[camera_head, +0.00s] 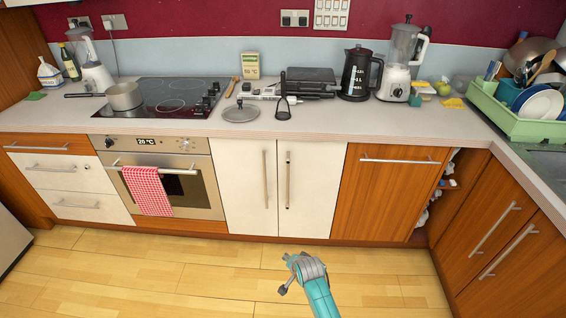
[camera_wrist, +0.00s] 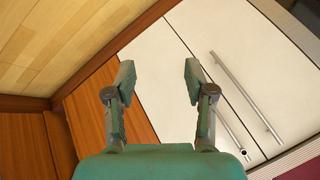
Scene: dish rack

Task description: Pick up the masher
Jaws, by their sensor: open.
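The masher (camera_head: 283,113) is a dark utensil with a thin upright handle. It is near the front edge of the counter, just right of a glass pot lid, in the head view. The masher does not show in the wrist view. My gripper (camera_wrist: 158,78) is open and empty in the wrist view, its two fingers apart in front of the cabinet doors. In the head view my arm is low over the floor in front of the cabinets, well below and apart from the masher.
The counter (camera_head: 330,123) has free room right of the masher. A lid (camera_head: 240,113) lies on its left. Behind are a dark flat appliance (camera_head: 310,76), a kettle (camera_head: 355,75) and a blender (camera_head: 398,70). A green dish rack (camera_head: 520,125) stands at right, a pot (camera_head: 124,96) at left.

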